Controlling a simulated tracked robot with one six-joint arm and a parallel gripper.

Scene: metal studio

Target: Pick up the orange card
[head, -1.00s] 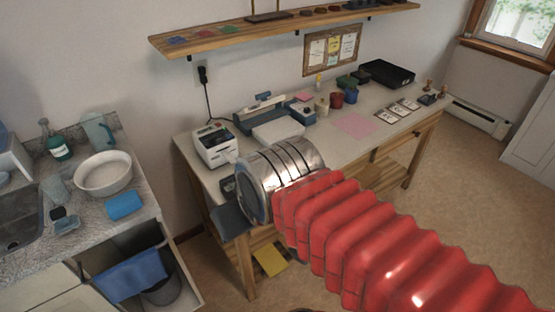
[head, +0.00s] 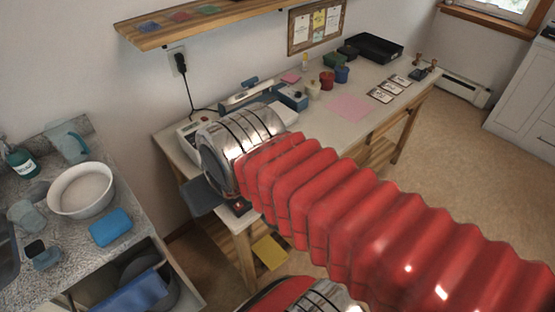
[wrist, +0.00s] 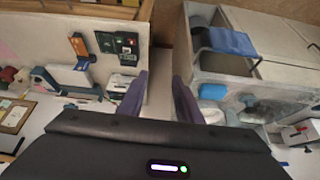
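No card that is clearly orange shows in the head view. In the wrist view an orange piece (wrist: 78,46) lies on the desk beside a dark green panel (wrist: 118,43); I cannot tell whether it is a card. My gripper (wrist: 160,95) is in the wrist view with its two purple-grey fingers apart and nothing between them. It points down past the desk's end, over the gap between desk and counter. In the head view my red and silver arm hides part of the desk's left end.
The pale desk (head: 365,128) holds a pink sheet (head: 350,108), several pots, and a black tray (head: 373,47). A yellow sheet (head: 270,252) lies low by the desk leg. The counter at left holds a white bowl (head: 82,190) and a blue sponge (head: 110,227). A wall shelf (head: 225,22) is above.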

